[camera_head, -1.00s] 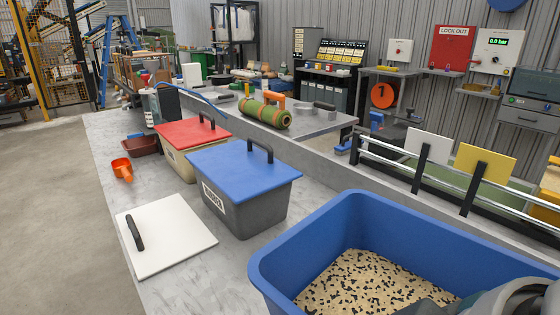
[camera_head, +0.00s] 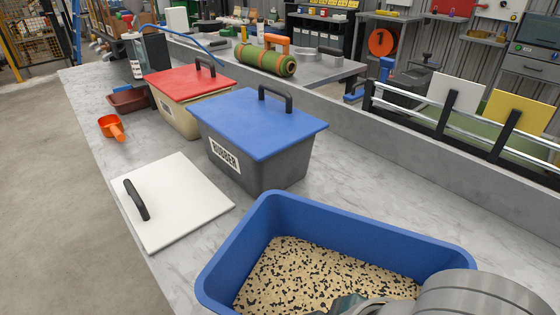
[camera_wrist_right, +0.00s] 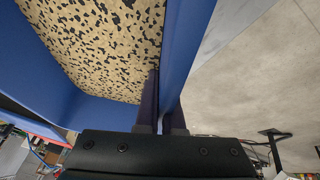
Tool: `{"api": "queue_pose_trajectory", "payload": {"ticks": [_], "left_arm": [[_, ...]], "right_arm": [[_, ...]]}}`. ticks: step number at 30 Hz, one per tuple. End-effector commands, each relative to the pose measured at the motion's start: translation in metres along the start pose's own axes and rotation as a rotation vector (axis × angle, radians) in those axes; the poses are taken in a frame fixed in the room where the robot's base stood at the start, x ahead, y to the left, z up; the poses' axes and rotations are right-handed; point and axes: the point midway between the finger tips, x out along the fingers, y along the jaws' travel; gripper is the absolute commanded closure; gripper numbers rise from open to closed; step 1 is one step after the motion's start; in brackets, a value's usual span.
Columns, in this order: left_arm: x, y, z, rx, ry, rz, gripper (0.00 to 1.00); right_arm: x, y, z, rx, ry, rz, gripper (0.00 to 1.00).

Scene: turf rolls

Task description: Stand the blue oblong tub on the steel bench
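The blue oblong tub (camera_head: 232,246) is in the front of the head view, upright, with tan and black granules (camera_head: 320,272) in it. My right gripper (camera_wrist_right: 163,98) has its fingers close together on either side of the tub's wall (camera_wrist_right: 183,62) in the right wrist view, shut on it. My right arm comes in from the lower right of the head view, over the tub's near side. My left gripper is out of view.
A grey box with a blue lid (camera_head: 258,125) stands just behind the tub. A white panel with a black handle (camera_head: 180,205) lies to the left. Beyond are a red-lidded box (camera_head: 190,88), an orange scoop (camera_head: 111,127) and a brown tray (camera_head: 130,98). Bench right of the blue-lidded box is clear.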

Motion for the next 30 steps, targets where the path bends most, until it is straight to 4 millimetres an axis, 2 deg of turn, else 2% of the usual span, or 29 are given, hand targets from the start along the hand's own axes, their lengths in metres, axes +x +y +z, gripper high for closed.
{"api": "queue_pose_trajectory", "payload": {"ticks": [1,7,13,26,27,30], "left_arm": [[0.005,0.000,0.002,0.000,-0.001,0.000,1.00],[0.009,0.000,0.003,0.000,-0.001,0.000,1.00],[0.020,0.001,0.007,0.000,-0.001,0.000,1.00],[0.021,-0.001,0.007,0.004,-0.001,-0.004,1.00],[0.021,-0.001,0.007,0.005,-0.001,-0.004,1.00],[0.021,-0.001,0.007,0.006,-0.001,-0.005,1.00]], "right_arm": [[0.010,-0.001,0.004,-0.001,0.000,0.001,1.00],[0.026,-0.004,0.010,0.000,0.002,0.002,1.00],[0.053,-0.008,0.021,0.000,0.002,0.001,1.00],[0.058,-0.008,0.023,-0.001,0.003,0.003,1.00],[0.059,-0.009,0.024,0.000,0.001,0.001,0.93],[0.058,-0.009,0.024,0.000,0.001,0.001,0.82]]}}
